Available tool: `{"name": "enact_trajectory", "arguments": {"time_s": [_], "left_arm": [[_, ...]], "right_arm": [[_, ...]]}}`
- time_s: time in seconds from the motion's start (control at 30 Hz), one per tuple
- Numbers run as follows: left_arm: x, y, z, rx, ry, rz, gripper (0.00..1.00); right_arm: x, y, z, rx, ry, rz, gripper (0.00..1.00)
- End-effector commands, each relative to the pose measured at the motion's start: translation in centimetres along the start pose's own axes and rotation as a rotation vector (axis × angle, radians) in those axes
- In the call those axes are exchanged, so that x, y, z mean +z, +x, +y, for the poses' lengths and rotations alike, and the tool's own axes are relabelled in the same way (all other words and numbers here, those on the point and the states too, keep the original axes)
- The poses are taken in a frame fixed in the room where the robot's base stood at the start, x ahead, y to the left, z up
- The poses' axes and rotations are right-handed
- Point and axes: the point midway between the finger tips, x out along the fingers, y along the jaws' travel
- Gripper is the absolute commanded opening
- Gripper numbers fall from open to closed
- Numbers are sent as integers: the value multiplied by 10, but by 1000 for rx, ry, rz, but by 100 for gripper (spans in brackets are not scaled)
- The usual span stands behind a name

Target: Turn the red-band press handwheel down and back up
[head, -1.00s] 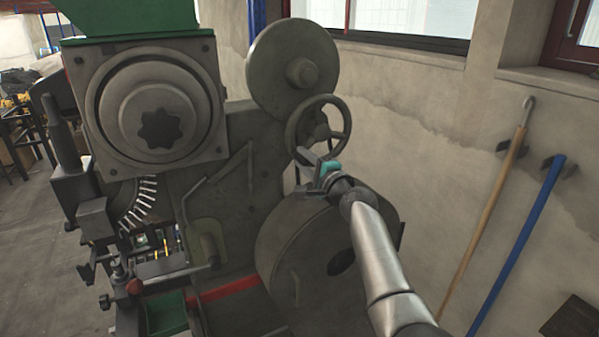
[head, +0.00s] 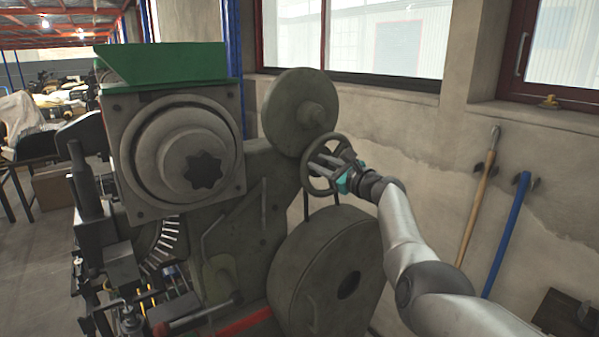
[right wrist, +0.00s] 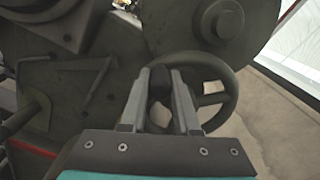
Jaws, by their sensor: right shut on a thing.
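The press (head: 240,190) stands in front of me, with a red band (head: 240,324) low on its body. Its spoked handwheel (head: 308,182) is on the right side, below a round disc and above the big flywheel. My right gripper (head: 330,166) is at the middle of the handwheel. In the right wrist view, the fingers (right wrist: 161,78) close on the dark central part of the handwheel, and its rim (right wrist: 232,90) shows to the right. The fingers hide part of the hub and spokes. My left gripper is not in view.
The large flywheel (head: 325,265) lies just below my right arm. A wooden-handled tool (head: 476,200) and a blue pole (head: 507,235) lean on the wall at right. A green hopper (head: 160,62) tops the press. Open floor is at left.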

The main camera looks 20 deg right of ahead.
Motion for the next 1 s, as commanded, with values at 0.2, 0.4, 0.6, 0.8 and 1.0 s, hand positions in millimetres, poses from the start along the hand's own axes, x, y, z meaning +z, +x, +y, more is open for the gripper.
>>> {"name": "enact_trajectory", "arguments": {"time_s": [0.2, 0.4, 0.6, 0.8, 1.0], "left_arm": [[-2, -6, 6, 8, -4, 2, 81], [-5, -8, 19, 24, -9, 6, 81], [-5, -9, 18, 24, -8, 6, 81], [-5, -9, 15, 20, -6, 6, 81], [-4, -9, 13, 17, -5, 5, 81]], "right_arm": [[9, -1, -18, 1, 152, -10, 0], [11, -2, -26, 1, 237, -9, 0], [12, -2, -29, -1, 278, -8, 0], [11, -2, -30, -1, 287, -7, 0], [11, -2, -30, -2, 286, -6, 0]]}}
